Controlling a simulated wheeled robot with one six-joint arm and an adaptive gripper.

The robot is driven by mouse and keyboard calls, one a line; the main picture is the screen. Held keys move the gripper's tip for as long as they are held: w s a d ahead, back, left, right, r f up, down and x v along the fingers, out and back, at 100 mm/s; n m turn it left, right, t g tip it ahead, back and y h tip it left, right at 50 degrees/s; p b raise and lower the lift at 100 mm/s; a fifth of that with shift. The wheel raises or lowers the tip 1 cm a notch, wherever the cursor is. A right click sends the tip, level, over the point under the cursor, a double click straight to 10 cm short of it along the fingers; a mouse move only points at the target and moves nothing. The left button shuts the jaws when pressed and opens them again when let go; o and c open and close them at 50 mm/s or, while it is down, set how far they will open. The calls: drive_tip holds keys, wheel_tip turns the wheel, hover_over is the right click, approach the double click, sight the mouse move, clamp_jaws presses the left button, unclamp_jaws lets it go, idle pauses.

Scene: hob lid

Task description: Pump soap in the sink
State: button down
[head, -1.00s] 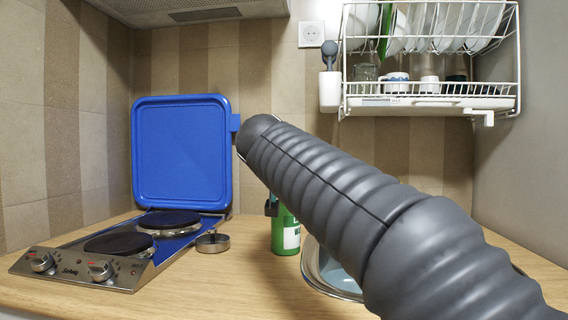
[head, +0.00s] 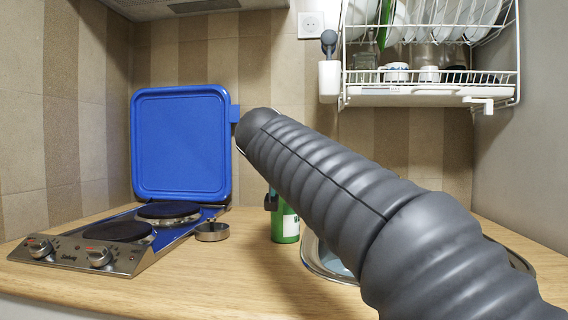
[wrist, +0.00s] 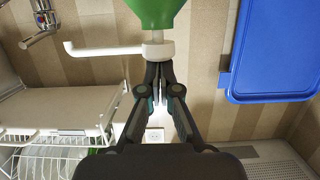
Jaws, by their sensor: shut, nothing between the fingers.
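The green soap bottle (head: 285,224) stands upright on the worktop, left of the sink, with its upper part hidden behind my arm. In the wrist view the picture is upside down, and the bottle (wrist: 153,12) shows with its white pump head (wrist: 125,49) and long spout pointing left. My gripper (wrist: 158,68) is shut and empty, its fingertips at the top of the pump head, apparently touching or very close. The metal sink (head: 313,262) is partly hidden behind my arm. In the head view only a small dark part of the gripper shows beside the bottle.
A blue hob lid (head: 181,145) stands raised behind the hob (head: 85,257), left of the bottle. A small round metal tin (head: 212,232) sits between them. A dish rack (head: 430,95) hangs above the sink. A tap (wrist: 40,30) shows in the wrist view.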

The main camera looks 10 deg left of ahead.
drive_tip(key=s+r+p, duration=0.1)
drive_tip(key=s+r, duration=0.5)
drive_tip(key=s, duration=0.3)
drive_tip(key=shift+s+r, duration=0.2)
drive_tip(key=shift+s, duration=0.15)
idle(1.8)
